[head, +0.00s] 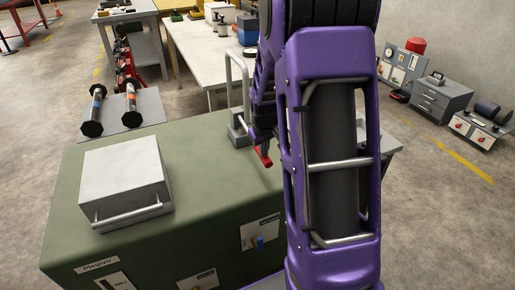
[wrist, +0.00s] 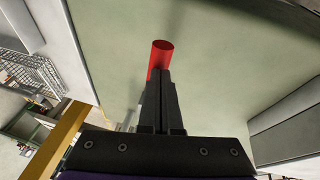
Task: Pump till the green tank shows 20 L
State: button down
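The green tank (head: 215,165) is a large box filling the front of the head view. Panels sit on its front face: a partly cut-off one with small print (head: 112,281) and another with a blue part (head: 260,238). I cannot read a level. A red handle grip (head: 264,157) shows above the tank's top, near a grey block with a metal loop (head: 239,128). My gripper (head: 262,141) is at the red grip. In the wrist view its dark fingers (wrist: 161,78) are close together on the red grip (wrist: 161,54), whose end sticks out beyond them. My arm hides the tank's right part.
A pale box with a bar handle (head: 127,185) stands on the tank's left top. Dumbbell-like spools (head: 92,112) lie on a grey plate behind it. Benches (head: 205,55) stand farther back. Grey cabinets (head: 440,97) stand at the right wall.

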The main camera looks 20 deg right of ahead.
jog(key=shift+s+f, duration=0.1)
jog(key=shift+f, duration=0.55)
jog(key=shift+s+f+b, duration=0.1)
jog(key=shift+f+b, duration=0.1)
jog(key=shift+b, duration=0.15)
jog(key=shift+s+f, duration=0.15)
jog(key=shift+f, duration=0.05)
jog(key=r+p, duration=0.2)
jog(key=r, duration=0.1)
jog(key=r+p, duration=0.1)
jog(key=shift+a+r, duration=0.25)
jog(key=s+a+r, duration=0.1)
jog(key=s+r, duration=0.5)
jog(key=s, duration=0.2)
jog(key=shift+a+r+p, duration=0.15)
jog(key=shift+a+p, duration=0.15)
jog(key=shift+a, duration=0.05)
